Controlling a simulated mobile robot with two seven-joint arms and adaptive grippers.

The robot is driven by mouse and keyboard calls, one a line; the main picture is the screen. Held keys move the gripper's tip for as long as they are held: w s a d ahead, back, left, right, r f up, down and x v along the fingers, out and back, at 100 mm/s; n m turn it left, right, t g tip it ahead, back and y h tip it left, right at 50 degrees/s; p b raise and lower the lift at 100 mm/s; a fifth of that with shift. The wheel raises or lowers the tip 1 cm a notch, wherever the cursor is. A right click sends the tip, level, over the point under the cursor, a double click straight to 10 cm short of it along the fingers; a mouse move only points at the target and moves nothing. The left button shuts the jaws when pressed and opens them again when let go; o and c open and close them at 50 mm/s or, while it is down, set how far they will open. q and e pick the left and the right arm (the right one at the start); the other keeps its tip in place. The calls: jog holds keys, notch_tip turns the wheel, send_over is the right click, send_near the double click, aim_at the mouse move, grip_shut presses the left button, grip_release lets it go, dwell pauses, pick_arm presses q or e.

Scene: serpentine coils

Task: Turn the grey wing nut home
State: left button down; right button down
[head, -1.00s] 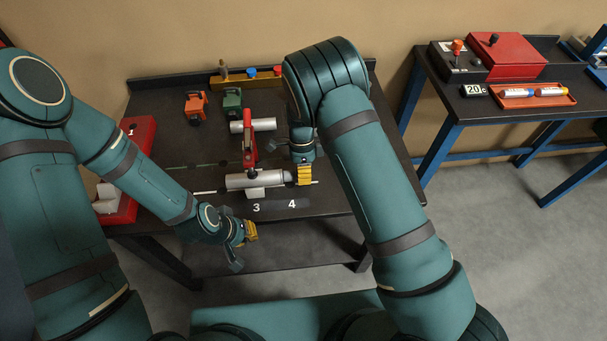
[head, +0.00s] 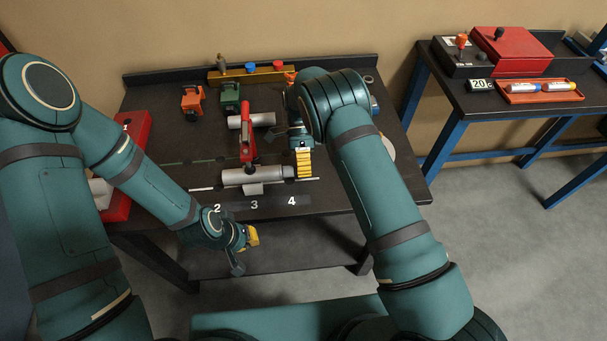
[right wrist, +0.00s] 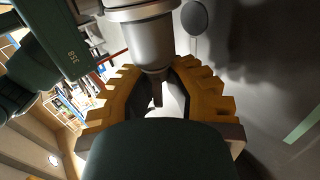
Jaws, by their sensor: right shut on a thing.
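A silvery grey cylinder (head: 240,177) lies on the dark bench under a red clamp (head: 247,143). My right gripper (head: 304,172) is at its right end, with yellow fingers pointing down. In the right wrist view, the cylinder's end (right wrist: 148,42) sits just above the yellow fingers (right wrist: 158,100), with a small grey stub (right wrist: 157,92) between them. The fingers are closed on a part at that end, the grey wing nut, mostly hidden by them. My left gripper (head: 245,250) hangs in front of the bench's front edge, away from the cylinder; its jaw opening is unclear.
A yellow rail (head: 228,76) is at the back. A red bin (head: 135,137) is at the left. A second table (head: 470,107) stands at the right.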

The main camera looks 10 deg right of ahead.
jog(key=shift+g+b, duration=0.45)
jog(key=shift+g, duration=0.05)
jog(key=c, duration=0.9)
grip_release()
jog(key=shift+r, duration=0.1)
notch_tip(320, 180, up, 10)
jog(key=shift+f, duration=0.1)
